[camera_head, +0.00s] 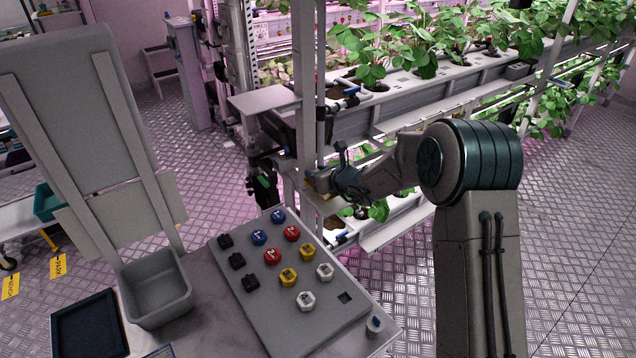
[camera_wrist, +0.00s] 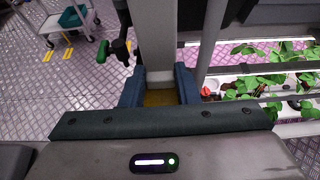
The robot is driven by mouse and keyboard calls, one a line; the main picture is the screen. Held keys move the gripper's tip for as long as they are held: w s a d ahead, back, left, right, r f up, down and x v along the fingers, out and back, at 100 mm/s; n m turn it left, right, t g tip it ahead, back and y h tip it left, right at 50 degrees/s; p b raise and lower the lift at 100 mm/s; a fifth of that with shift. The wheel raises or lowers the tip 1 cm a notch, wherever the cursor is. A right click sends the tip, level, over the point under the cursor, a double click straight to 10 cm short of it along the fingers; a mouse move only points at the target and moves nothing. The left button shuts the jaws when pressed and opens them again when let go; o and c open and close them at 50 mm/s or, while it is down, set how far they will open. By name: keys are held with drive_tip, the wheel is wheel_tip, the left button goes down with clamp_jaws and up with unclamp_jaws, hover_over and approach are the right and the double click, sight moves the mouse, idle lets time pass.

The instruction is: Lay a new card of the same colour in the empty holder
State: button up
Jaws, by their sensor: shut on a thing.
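My gripper (camera_head: 318,184) is at the upright post at the near end of the plant rack. In the wrist view its two blue-grey fingers (camera_wrist: 160,88) are shut on a flat yellow card (camera_wrist: 160,98). Only a small dull yellow part of the card shows between the fingers. The grey post (camera_wrist: 155,40) rises directly beyond the fingertips. I cannot tell whether the card touches the post or a holder. The empty holder is not clearly visible, being hidden by the post, gripper and arm.
A grey board (camera_head: 325,312) with blue, red, yellow and white numbered pieces stands in front, beside a grey bin (camera_head: 155,290) and a dark tray (camera_head: 88,328). A black fitting with a green part (camera_head: 264,182) hangs left of the post. Strawberry plants (camera_head: 425,62) fill the rack.

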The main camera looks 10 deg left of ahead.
drive_tip(key=shift+f, duration=1.95)
drive_tip(key=shift+f, duration=0.1)
drive_tip(key=shift+f, duration=0.1)
drive_tip(key=o, duration=0.9)
drive_tip(key=shift+o, duration=0.2)
